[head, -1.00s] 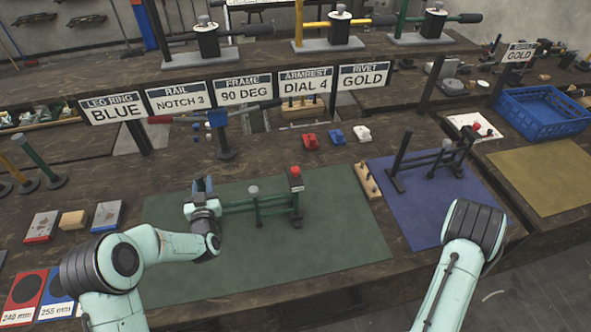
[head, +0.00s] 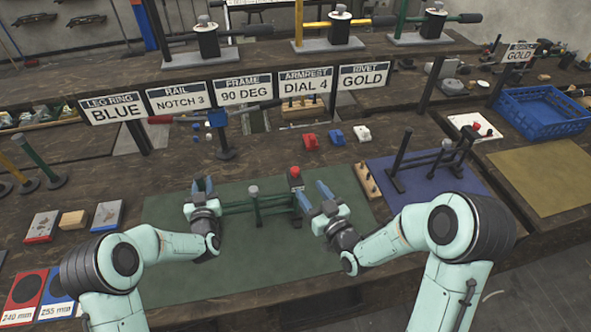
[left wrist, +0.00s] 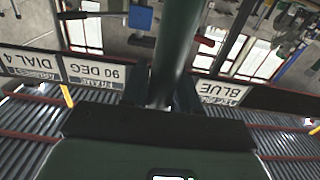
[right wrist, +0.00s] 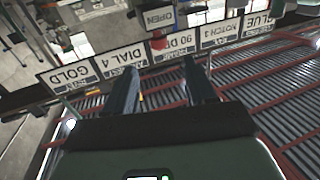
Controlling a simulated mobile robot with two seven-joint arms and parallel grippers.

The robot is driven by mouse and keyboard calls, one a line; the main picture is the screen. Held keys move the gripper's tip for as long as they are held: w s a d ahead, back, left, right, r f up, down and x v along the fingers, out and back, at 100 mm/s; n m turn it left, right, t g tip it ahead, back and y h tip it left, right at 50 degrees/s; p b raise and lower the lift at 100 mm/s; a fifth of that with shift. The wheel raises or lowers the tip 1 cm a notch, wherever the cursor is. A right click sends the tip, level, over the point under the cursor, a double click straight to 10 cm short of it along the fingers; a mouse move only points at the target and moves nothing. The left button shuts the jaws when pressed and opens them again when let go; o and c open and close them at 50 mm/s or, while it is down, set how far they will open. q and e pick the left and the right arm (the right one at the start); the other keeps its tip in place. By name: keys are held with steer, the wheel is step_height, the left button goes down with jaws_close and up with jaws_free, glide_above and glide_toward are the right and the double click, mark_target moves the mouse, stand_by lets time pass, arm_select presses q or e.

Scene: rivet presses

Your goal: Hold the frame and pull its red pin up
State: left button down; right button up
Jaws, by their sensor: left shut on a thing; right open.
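The dark green frame (head: 275,202) stands on the green mat (head: 180,280), with a grey-topped post near its middle. The red pin (head: 295,171) sits on top of the frame's right-hand post. My left gripper (head: 203,186) is shut on the frame's left end; in the left wrist view a green tube (left wrist: 178,45) rises between its fingers. My right gripper (head: 315,195) is open and empty, just right of the red pin and close to the right-hand post. In the right wrist view its two fingers (right wrist: 160,88) stand apart with nothing gripped.
A blue mat (head: 425,215) with another dark frame lies to the right, with a wooden peg block (head: 367,182) between the mats. Red, blue and white small parts (head: 336,137) lie behind. Setting signs (head: 245,88) stand at the back. A blue crate (head: 545,112) is far right.

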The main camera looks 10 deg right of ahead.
mark_target(298, 173)
steer(key=x, duration=1)
steer(key=shift+d, duration=0.1)
